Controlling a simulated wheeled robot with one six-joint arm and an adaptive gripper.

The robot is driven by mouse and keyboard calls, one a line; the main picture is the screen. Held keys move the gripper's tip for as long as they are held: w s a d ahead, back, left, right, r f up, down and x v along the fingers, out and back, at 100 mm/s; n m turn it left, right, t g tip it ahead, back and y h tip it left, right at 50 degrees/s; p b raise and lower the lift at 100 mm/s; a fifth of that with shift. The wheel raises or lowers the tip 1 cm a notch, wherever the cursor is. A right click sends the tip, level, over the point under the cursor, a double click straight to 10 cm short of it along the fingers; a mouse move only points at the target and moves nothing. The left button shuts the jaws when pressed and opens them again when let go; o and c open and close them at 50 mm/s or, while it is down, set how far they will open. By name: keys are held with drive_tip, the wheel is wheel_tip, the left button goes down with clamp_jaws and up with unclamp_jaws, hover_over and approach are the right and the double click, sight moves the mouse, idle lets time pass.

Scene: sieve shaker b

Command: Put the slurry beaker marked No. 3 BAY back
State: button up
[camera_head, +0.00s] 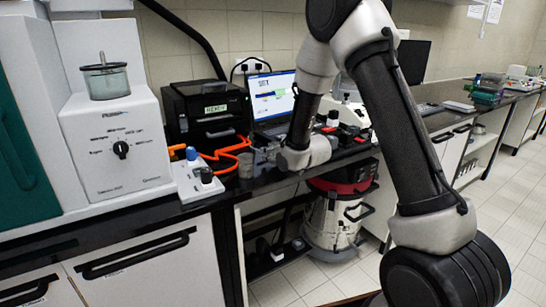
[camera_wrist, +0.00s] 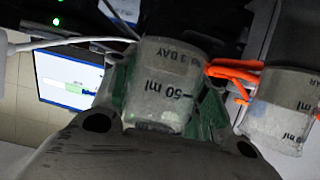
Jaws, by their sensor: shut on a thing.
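In the wrist view a clear beaker with grey contents (camera_wrist: 165,85) sits between the green-lined fingers of my gripper (camera_wrist: 165,92), which is shut on it. Its upside-down print shows a 50 ml mark and a label like "3 BAY", whose first letter is hard to tell from a D. A second, similar beaker (camera_wrist: 285,105) stands to the right, with a label ending in "AR". In the head view my gripper (camera_head: 273,157) is low over the black bench, in front of the printer and laptop. A small grey beaker (camera_head: 245,166) shows just left of it.
The laptop (camera_head: 271,98) is behind my gripper.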

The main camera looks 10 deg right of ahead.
drive_tip(key=shift+f, duration=0.6)
drive_tip(key=shift+f, duration=0.15)
drive_tip(key=o, duration=1.1)
drive_tip(key=shift+c, duration=0.2)
